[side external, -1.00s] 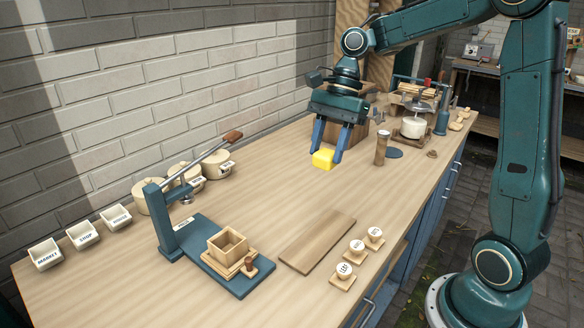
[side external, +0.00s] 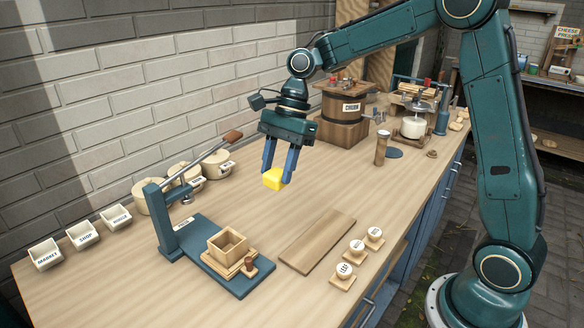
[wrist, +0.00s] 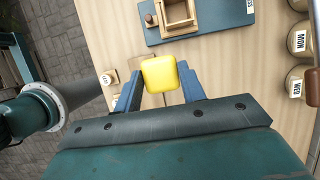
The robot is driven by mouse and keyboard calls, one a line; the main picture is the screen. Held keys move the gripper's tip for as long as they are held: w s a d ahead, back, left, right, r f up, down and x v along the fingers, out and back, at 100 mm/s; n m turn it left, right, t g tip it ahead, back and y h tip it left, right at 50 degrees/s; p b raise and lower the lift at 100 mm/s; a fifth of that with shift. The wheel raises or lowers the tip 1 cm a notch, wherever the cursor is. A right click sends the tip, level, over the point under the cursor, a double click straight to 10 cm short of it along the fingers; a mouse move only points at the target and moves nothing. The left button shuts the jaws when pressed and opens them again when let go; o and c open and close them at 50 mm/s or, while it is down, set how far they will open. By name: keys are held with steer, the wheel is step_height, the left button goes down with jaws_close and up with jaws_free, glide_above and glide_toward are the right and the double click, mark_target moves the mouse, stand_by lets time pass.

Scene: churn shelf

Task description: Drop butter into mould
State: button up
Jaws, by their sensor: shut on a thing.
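My gripper (side external: 279,171) is shut on a yellow block of butter (side external: 273,179) and holds it above the bench, behind and to the right of the mould. In the wrist view the butter (wrist: 159,73) sits between the blue fingertips. The mould (side external: 228,243) is an open square wooden box on a wooden plate on the blue press base. In the wrist view the mould (wrist: 179,12) shows partly at the top, ahead of the butter, and looks empty.
The press post (side external: 162,222) and its raised lever (side external: 205,152) stand left of the mould. A wooden board (side external: 318,241) lies right of it, near several labelled round stamps (side external: 357,246). Lidded crocks (side external: 184,174) line the wall. The churn (side external: 343,110) stands behind.

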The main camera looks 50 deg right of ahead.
steer(key=w+a+f, duration=0.2)
steer(key=a, duration=0.3)
steer(key=w+a+f, duration=0.2)
steer(key=a+f, duration=0.1)
steer(key=a, duration=0.3)
steer(key=shift+w, duration=0.4)
steer(key=shift+f, duration=0.15)
steer(key=shift+f, duration=2.1)
steer(key=shift+f, duration=1.05)
steer(key=shift+r, duration=0.1)
stand_by(0.6)
steer(key=o, duration=1)
steer(key=c, duration=0.4)
steer(key=shift+r, duration=0.15)
steer(key=shift+v, duration=4.65)
